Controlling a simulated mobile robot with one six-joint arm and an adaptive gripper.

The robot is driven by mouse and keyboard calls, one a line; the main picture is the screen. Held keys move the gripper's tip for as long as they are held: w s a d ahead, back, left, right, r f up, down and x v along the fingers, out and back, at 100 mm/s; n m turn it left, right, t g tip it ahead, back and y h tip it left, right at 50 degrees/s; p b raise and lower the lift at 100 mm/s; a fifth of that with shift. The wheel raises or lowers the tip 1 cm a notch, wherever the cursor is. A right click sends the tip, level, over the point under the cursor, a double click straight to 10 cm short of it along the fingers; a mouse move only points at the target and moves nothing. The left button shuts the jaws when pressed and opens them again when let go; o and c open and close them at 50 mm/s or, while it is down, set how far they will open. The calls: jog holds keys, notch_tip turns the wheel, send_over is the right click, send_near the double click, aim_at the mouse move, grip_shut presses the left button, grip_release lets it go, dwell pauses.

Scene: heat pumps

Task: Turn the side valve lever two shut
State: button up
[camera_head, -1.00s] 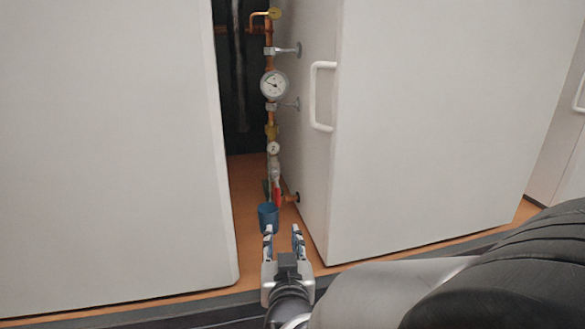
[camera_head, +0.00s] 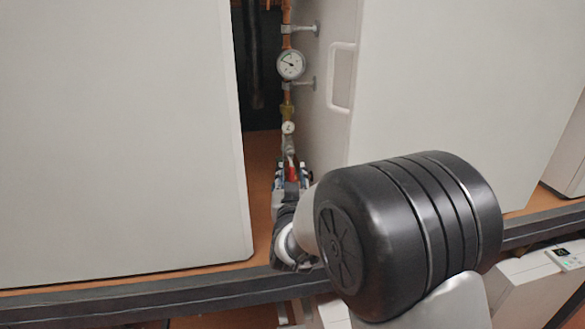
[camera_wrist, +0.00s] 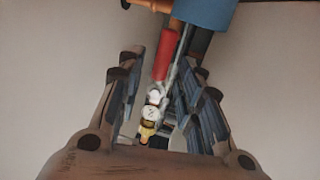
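The red side valve lever (camera_head: 291,174) sits low on the copper pipe line in the gap between the white cabinets. It also shows in the wrist view (camera_wrist: 163,55), hanging along the pipe. My gripper (camera_head: 292,178) is at the lever's height, its fingers to either side of it. In the wrist view my gripper (camera_wrist: 161,70) is open, with the red lever between or just beyond the fingertips. I cannot tell whether a finger touches it. The blue cup-shaped part (camera_wrist: 205,12) shows at the top of the wrist view; in the head view it is hidden behind my gripper.
A large dial gauge (camera_head: 291,65) and a small gauge (camera_head: 288,128) sit above the lever. A left white cabinet (camera_head: 120,140) and a right one (camera_head: 430,100) with a handle (camera_head: 341,78) leave a narrow gap. The orange floor (camera_head: 262,165) shows inside.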

jog(key=shift+w+a, duration=0.1)
jog(key=shift+w, duration=1.35)
jog(key=shift+c, duration=0.2)
grip_shut()
